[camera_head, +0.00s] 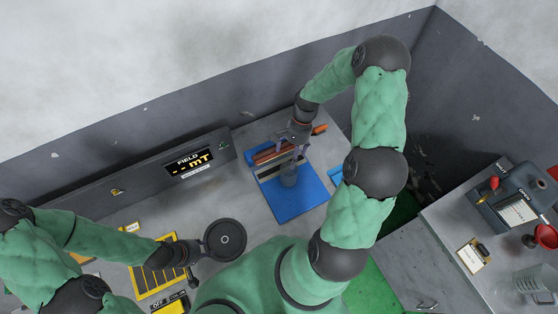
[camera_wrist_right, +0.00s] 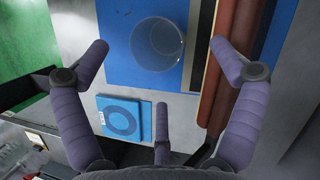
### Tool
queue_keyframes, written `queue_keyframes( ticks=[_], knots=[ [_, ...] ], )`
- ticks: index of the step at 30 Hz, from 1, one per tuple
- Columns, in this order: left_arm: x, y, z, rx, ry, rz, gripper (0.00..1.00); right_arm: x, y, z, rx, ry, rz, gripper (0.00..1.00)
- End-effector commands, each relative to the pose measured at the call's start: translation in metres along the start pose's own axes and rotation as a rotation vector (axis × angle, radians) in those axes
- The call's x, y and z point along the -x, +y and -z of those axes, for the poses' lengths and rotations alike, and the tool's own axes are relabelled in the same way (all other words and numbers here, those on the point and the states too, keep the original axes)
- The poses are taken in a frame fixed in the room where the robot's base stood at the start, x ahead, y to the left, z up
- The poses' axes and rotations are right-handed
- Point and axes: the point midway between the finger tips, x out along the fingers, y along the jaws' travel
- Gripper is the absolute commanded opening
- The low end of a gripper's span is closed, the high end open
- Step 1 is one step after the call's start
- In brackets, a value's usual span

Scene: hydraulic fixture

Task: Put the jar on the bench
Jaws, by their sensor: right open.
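A clear, greyish jar (camera_head: 289,178) stands on the blue mat (camera_head: 303,203) at the back of the bench (camera_head: 225,183). In the right wrist view the jar (camera_wrist_right: 157,44) shows its round rim, between and beyond my spread fingers. My right gripper (camera_head: 294,142) is open and empty, just behind and above the jar, with no clear contact. It also shows in the right wrist view (camera_wrist_right: 160,52). My left gripper (camera_head: 192,266) is low over the front left of the bench; its fingers are too small to read.
Red-brown bars (camera_head: 273,152) lie behind the jar. A blue square with a ring (camera_wrist_right: 123,118) lies beside the mat. A black round plate (camera_head: 225,240) is near my left gripper. The right-hand counter holds a grey device (camera_head: 515,205) and a clear beaker (camera_head: 535,280).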

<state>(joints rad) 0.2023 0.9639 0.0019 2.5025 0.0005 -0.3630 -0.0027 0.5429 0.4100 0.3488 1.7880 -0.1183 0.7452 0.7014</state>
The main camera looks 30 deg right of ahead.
Motion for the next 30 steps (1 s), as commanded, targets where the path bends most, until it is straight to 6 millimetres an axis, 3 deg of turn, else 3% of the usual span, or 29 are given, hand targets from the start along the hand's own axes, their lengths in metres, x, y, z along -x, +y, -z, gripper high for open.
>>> queue_keyframes(
  ticks=[11,21,30],
  knots=[
    [0.004,0.002,-0.001,0.0,-0.002,0.0,0.4,-0.031,0.002,0.001,0.0,-0.003,-0.002,0.94],
    [0.011,0.004,-0.001,0.0,-0.002,0.0,0.4,-0.072,0.005,0.006,0.001,-0.002,-0.002,0.94],
    [0.011,0.004,-0.001,0.0,-0.002,0.0,0.4,-0.075,0.005,0.007,0.001,0.0,0.0,0.92]
  ],
)
